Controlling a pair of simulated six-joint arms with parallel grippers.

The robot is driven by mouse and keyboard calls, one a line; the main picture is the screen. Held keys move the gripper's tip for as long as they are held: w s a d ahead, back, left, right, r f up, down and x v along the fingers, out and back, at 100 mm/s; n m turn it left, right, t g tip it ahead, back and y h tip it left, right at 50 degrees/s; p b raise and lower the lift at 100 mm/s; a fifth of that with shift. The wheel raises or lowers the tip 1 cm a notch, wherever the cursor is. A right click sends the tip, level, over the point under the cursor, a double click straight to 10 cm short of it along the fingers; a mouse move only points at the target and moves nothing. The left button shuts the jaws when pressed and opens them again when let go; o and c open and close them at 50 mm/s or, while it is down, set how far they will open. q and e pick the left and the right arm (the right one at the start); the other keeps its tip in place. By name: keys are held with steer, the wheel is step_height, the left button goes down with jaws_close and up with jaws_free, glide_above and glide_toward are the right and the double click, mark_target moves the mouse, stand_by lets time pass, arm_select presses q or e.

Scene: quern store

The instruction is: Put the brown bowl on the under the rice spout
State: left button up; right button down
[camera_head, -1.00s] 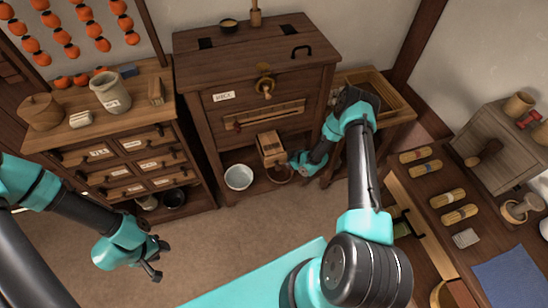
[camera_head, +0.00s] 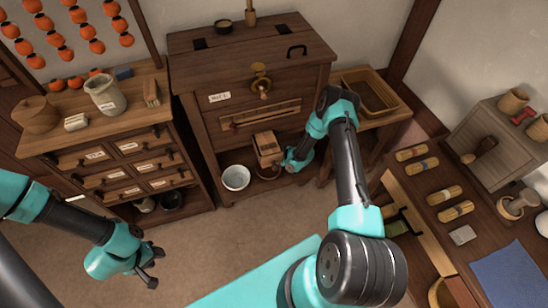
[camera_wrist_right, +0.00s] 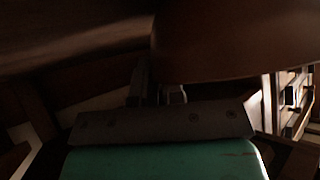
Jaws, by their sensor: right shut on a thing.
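The brown bowl (camera_head: 268,173) is on the lower shelf of the big dark cabinet, largely hidden below the wooden rice spout (camera_head: 267,148). My right gripper (camera_head: 284,163) reaches in from the right and is shut on the bowl's side. In the right wrist view, a large dark brown curved surface (camera_wrist_right: 235,45), which looks like the bowl, fills the upper right beside the jaws (camera_wrist_right: 157,92). Whether the bowl touches the shelf cannot be told. My left gripper (camera_head: 155,267) hangs over the floor at the lower left, open and empty.
A white bowl (camera_head: 236,177) sits on the same shelf, just left of the spout. A drawer chest (camera_head: 125,165) stands at left. A small table with a tray (camera_head: 395,103) stands close to my right arm. Floor in front is clear.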

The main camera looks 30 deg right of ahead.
steer(key=c, duration=1.2)
jaws_free()
steer(key=shift+f, duration=0.1)
steer(key=v, duration=1.2)
